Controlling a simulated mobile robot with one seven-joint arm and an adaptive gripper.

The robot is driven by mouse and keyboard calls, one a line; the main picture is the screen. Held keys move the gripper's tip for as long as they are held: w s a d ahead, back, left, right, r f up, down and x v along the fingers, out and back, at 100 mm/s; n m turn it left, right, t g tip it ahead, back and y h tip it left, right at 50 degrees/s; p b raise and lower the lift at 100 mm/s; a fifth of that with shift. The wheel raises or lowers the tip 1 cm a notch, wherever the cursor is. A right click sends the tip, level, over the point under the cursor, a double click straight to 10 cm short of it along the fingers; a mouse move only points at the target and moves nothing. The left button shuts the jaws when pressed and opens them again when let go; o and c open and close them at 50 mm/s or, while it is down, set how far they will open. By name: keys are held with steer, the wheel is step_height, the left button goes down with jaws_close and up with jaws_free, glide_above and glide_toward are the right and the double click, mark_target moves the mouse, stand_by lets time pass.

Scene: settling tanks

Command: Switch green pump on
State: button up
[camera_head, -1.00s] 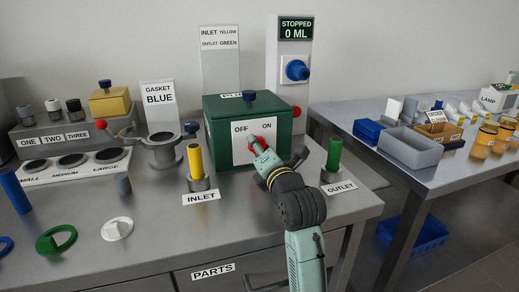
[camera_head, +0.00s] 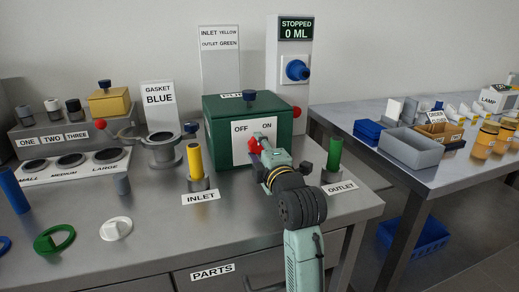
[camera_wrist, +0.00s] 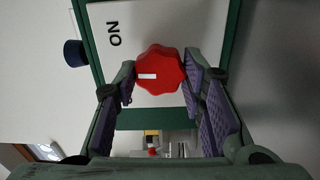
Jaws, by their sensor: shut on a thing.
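The green pump (camera_head: 222,132) stands on the bench with a white OFF/ON panel on its front. The red knob (camera_head: 255,146) sits on this panel. My gripper (camera_head: 262,147) is shut on the knob, coming from the front right. The display (camera_head: 296,28) behind the pump reads STOPPED, 0 ML.
A yellow cylinder (camera_head: 195,160) stands at INLET and a green one (camera_head: 334,153) at OUTLET, on either side of my arm. A flanged pipe piece (camera_head: 164,150) stands left of the pump. A grey tray (camera_head: 410,146) is on the right table.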

steer(key=m+p, duration=0.1)
steer(key=m, duration=0.5)
steer(key=shift+m, duration=0.3)
stand_by(0.4)
steer(key=o, duration=1.1)
steer(key=shift+o, duration=0.2)
steer(key=v, duration=1.2)
